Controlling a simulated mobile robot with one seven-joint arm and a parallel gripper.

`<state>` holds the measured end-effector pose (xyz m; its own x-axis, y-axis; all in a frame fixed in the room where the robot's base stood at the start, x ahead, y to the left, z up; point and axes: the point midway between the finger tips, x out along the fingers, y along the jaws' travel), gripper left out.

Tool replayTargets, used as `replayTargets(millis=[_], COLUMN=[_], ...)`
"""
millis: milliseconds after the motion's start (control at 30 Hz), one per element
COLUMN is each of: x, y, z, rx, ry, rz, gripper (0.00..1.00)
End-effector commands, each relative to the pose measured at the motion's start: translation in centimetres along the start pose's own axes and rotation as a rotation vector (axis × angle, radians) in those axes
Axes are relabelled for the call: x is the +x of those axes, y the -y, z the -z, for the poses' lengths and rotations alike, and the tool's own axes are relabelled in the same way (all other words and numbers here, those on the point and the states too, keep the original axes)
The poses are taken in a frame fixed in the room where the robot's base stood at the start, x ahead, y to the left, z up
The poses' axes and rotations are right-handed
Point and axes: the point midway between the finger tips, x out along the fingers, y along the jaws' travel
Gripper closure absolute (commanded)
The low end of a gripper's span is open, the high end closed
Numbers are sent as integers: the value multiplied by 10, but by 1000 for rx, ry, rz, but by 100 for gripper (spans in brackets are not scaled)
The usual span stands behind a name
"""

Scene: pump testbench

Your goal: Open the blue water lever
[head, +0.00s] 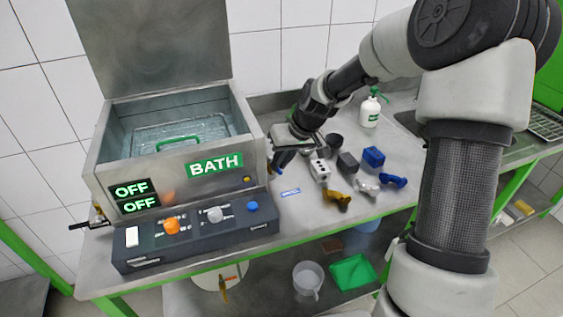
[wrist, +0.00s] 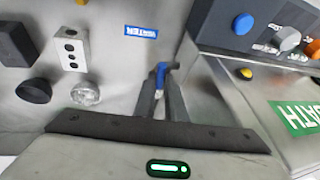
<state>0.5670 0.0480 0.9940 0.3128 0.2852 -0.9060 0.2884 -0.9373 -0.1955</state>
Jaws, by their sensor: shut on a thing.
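The blue water lever (wrist: 161,72) shows between my fingertips in the wrist view, at the side of the metal bath. My gripper (wrist: 161,88) is shut on it, one finger on each side. In the head view my gripper (head: 282,152) reaches down beside the right wall of the bath (head: 256,140), and the lever is mostly hidden there by the gripper. A blue WATER label (wrist: 141,32) lies on the table close to the lever; it also shows in the head view (head: 290,192).
The control panel (head: 196,234) with orange, grey and blue knobs stands at the front of the bath. Both displays (head: 135,197) read OFF. Right of my gripper stand a white socket block (head: 319,169), a blue block (head: 373,156) and a white bottle (head: 370,110).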

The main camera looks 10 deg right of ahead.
Motion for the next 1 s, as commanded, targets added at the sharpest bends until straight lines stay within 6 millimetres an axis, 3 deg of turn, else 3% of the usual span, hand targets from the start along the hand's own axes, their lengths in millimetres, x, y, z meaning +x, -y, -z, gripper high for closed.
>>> replayTargets(millis=[33, 67, 167, 567, 767, 1000], x=[0, 0, 0, -8, -46, -106], y=[0, 0, 0, 0, -2, -2], z=[0, 0, 0, 1, 2, 2], rx=[0, 0, -1, -2, -1, 0], ry=[0, 0, 0, -1, -4, -4], rz=[0, 0, 0, -1, -5, -5], gripper=[100, 86, 71, 71, 71, 71])
